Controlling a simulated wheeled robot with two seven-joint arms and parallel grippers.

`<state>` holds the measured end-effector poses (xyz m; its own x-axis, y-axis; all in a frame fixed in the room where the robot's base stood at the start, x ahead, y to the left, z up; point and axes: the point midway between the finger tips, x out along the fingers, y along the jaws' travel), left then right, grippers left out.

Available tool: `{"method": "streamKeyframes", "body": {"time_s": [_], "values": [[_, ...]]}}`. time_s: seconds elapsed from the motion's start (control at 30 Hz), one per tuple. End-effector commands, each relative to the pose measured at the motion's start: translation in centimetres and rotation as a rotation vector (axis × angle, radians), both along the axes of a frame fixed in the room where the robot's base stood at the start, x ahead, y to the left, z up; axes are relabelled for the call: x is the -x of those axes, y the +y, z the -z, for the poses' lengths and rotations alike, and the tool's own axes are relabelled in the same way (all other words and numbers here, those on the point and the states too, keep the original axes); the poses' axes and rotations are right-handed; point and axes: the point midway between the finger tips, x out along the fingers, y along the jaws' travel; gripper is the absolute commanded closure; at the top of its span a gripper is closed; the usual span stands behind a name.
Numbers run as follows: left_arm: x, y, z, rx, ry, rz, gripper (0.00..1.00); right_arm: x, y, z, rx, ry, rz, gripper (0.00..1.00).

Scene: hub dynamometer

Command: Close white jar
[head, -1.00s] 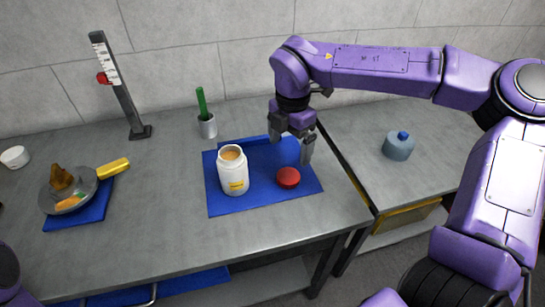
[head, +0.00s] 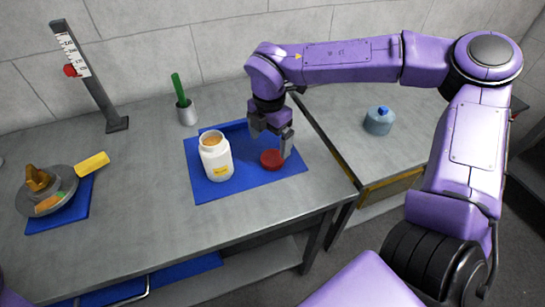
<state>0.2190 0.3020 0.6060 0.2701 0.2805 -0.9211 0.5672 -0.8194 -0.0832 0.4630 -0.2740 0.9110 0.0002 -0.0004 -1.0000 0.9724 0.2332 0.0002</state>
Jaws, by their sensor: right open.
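The white jar (head: 216,159) stands upright and open on a blue mat (head: 208,188), with tan contents at its mouth and a yellow label. A red lid (head: 271,159) lies flat on the mat to the right of the jar, apart from it. My right gripper (head: 276,150) is open and points down at the lid, with one finger at the lid's right side. The other finger is above and behind the lid; whether either touches it I cannot tell. My left gripper is not in view.
A grey cup (head: 187,115) with a green-handled tool stands behind the jar. A pan (head: 45,192) with food pieces sits on another blue mat at left. A gauge stand (head: 99,90) is at back left. A blue-grey container (head: 379,122) is on the right table.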

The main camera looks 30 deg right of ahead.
Motion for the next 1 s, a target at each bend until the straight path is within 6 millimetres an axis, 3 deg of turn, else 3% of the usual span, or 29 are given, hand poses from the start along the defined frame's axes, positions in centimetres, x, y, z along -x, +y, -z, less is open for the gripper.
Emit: {"method": "streamKeyframes", "body": {"time_s": [0.17,0.5,0.87,1.0], "values": [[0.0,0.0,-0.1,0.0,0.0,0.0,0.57,0.1,0.0,0.2,0.0,0.001,-0.001,0.04],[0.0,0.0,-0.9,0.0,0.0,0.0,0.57,0.8,0.0,4.9,-0.001,0.001,-0.001,0.04],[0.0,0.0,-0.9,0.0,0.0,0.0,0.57,0.8,0.0,5.2,0.0,0.0,0.0,0.04],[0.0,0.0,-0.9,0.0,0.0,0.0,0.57,0.8,0.0,5.2,0.0,0.0,0.0,0.46]]}}
